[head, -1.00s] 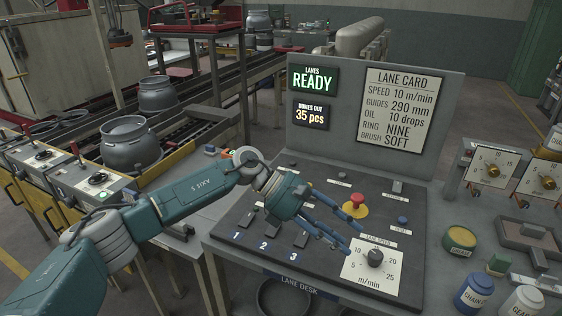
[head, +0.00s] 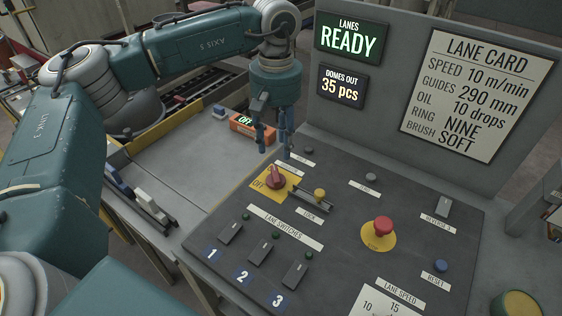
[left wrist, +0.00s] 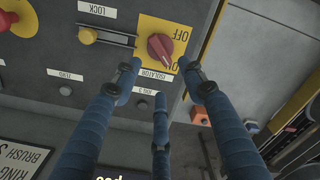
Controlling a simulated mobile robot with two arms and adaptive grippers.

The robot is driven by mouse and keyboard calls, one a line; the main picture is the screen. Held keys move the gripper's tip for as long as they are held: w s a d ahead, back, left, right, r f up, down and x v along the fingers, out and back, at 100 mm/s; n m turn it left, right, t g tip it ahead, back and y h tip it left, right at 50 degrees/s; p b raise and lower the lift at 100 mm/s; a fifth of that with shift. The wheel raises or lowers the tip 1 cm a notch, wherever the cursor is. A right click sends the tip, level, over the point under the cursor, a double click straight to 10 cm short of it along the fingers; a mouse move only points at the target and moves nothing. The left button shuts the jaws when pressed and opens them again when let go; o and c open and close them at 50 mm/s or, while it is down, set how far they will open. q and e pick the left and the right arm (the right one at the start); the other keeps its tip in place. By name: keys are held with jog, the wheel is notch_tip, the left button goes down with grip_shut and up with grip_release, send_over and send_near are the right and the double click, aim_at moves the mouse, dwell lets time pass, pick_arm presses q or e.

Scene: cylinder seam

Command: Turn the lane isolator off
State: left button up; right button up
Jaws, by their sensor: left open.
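The isolator is a red rotary knob (head: 275,178) on a yellow plate (head: 291,184) at the desk's back left; OFF shows on the plate's left. In the left wrist view, the red knob (left wrist: 160,47) has its handle slanted toward the ON marking, with OFF beside it. A yellow lock slider knob (head: 320,194) sits at the slot's end away from the isolator. My left gripper (head: 273,150) is open and empty, pointing down above and just behind the isolator, apart from it. Its fingers (left wrist: 160,86) show in the left wrist view. My right gripper is not in view.
Lane switches (head: 261,250) stand in front, a red stop button (head: 382,228) to the right. The upright display panel (head: 385,110) rises behind the desk.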

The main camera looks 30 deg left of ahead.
aim_at(277, 171)
pick_arm(q)
notch_tip(277, 171, down, 8)
jog(key=shift+r+p, duration=0.25)
jog(key=shift+p, duration=0.55)
jog(key=shift+f, duration=0.7)
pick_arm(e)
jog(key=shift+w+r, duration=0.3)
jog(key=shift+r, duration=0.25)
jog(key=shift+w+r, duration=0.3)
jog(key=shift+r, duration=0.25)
pick_arm(q)
grip_shut()
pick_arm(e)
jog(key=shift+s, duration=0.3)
